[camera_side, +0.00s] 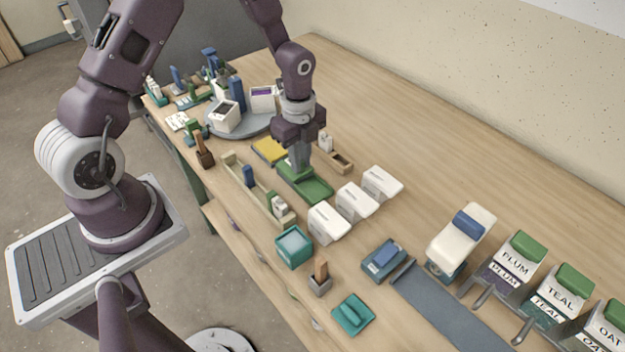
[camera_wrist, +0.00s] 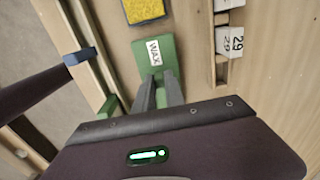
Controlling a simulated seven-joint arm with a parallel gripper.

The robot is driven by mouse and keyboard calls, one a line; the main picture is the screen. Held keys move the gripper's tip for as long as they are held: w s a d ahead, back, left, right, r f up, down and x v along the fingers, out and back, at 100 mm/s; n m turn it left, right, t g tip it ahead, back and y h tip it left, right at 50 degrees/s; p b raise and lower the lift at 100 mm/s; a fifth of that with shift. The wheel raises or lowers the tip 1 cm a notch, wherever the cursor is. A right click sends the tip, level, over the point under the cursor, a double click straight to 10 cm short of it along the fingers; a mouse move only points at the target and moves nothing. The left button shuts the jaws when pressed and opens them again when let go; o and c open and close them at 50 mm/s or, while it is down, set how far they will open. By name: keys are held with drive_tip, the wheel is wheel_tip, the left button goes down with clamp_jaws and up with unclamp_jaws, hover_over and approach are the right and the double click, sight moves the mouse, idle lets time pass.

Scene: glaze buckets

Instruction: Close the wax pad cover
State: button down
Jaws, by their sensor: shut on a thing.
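The wax pad (camera_side: 269,150) has a yellow face and lies uncovered on the table. It also shows at the top of the wrist view (camera_wrist: 145,10), in a dark frame. The green wax pad cover (camera_side: 308,188) lies beside the pad, nearer the side camera. In the wrist view the cover (camera_wrist: 153,72) carries a white WAX label. My gripper (camera_side: 300,168) points down over the cover, and its grey fingers (camera_wrist: 160,92) are shut on the cover's green raised part. The fingers partly hide the grip.
A wooden rail (camera_side: 258,193) with small blocks runs left of the cover. White boxes (camera_side: 358,200) stand nearby. A small wooden tray (camera_side: 337,160) lies right of my gripper. A round grey turntable (camera_side: 240,122) with boxes stands behind. The table's right rear is clear.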

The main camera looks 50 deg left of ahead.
sight(295, 177)
drive_tip(key=c, duration=1.5)
unclamp_jaws()
drive_tip(key=shift+r, duration=3.7)
drive_tip(key=s+d+r+n+t+y, duration=0.1)
drive_tip(key=s+r+n+t, duration=0.1)
drive_tip(key=s+r+n, duration=0.45)
drive_tip(key=s+d+r+n+t, duration=0.1)
drive_tip(key=s+d+r+n, duration=0.15)
drive_tip(key=r, duration=0.75)
drive_tip(key=s+r+n+t, duration=0.1)
drive_tip(key=s+n, duration=0.2)
drive_tip(key=s, duration=0.1)
drive_tip(key=s+d+r+n, duration=0.1)
drive_tip(key=s+r+n, duration=0.1)
drive_tip(key=s+n, duration=0.1)
drive_tip(key=s+d+r+n+t+h, duration=0.1)
drive_tip(key=s+n, duration=0.2)
drive_tip(key=s, duration=0.2)
drive_tip(key=shift+s+d+r+t, duration=0.15)
drive_tip(key=shift+s+t, duration=0.05)
drive_tip(key=shift+t, duration=0.1)
